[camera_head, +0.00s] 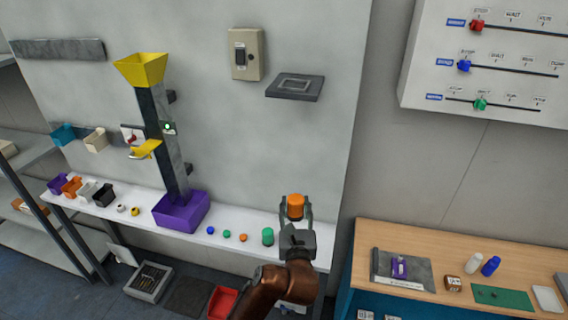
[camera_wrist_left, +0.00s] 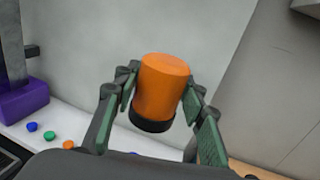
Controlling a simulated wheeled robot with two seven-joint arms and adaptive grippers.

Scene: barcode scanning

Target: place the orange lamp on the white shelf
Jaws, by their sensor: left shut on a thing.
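The orange lamp (camera_head: 295,206) is an upright orange cylinder. In the left wrist view the lamp (camera_wrist_left: 163,88) shows a black base and is a little tilted. My left gripper (camera_head: 296,210) is shut on the lamp, with one finger on each side of it; the fingers also show in the left wrist view (camera_wrist_left: 160,100). The gripper and lamp are in front of the right end of the long white shelf (camera_head: 235,249); the lamp looks raised above it. The gripper and arm hide part of the shelf's right end. My right gripper is not in view.
A grey wall plate (camera_head: 295,87) juts out above. A wooden table (camera_head: 450,252) stands at right.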

